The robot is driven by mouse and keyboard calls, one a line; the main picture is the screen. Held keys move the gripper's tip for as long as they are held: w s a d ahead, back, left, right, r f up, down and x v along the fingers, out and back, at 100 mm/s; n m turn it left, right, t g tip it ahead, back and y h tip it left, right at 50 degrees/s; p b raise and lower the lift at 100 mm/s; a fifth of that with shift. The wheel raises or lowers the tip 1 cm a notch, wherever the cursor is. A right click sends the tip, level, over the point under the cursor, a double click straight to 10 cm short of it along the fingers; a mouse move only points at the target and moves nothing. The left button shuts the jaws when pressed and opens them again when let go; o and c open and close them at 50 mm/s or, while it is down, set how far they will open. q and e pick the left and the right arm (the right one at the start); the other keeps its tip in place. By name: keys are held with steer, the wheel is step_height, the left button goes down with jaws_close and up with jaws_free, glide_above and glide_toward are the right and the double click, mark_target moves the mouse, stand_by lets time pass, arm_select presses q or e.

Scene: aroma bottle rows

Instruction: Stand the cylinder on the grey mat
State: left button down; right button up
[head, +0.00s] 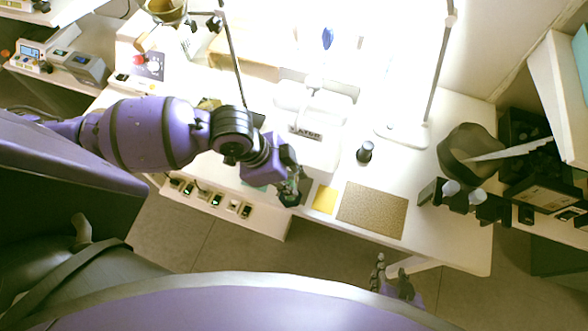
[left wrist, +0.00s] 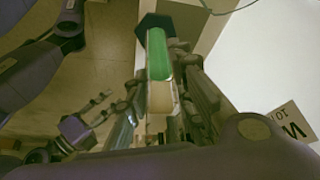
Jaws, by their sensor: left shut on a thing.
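The cylinder (left wrist: 159,62) is a clear tube with green contents and a dark six-sided base at its far end. My left gripper (left wrist: 158,100) is shut on it, one finger on each side. In the head view, my left gripper (head: 291,183) holds it by the table's front edge, left of the mat. The dark base (head: 289,201) shows below the fingers; the rest is largely hidden. The mat (head: 372,210) is a speckled, brownish-grey rectangle, bare, on the table's front part. My right gripper (head: 391,279) is low in front of the table, fingers apart and empty.
A yellow square (head: 325,199) lies between the held cylinder and the mat. A small dark bottle (head: 365,152) stands behind the mat. A white lamp base (head: 403,131) is further back. A dark round vessel (head: 466,150) and boxes stand at the right.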

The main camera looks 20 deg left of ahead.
arm_select(q)
steer(key=w, duration=0.2)
steer(key=w+f, duration=0.1)
steer(key=shift+w+f, duration=0.2)
steer(key=shift+w, duration=0.2)
steer(key=shift+f, duration=0.2)
steer(key=c, duration=1.5)
jaws_free()
steer(key=shift+r, duration=0.1)
steer(key=v, duration=1.2)
steer(key=shift+d+r+p, duration=0.1)
steer(key=shift+d+p, duration=0.05)
steer(key=shift+p, duration=0.2)
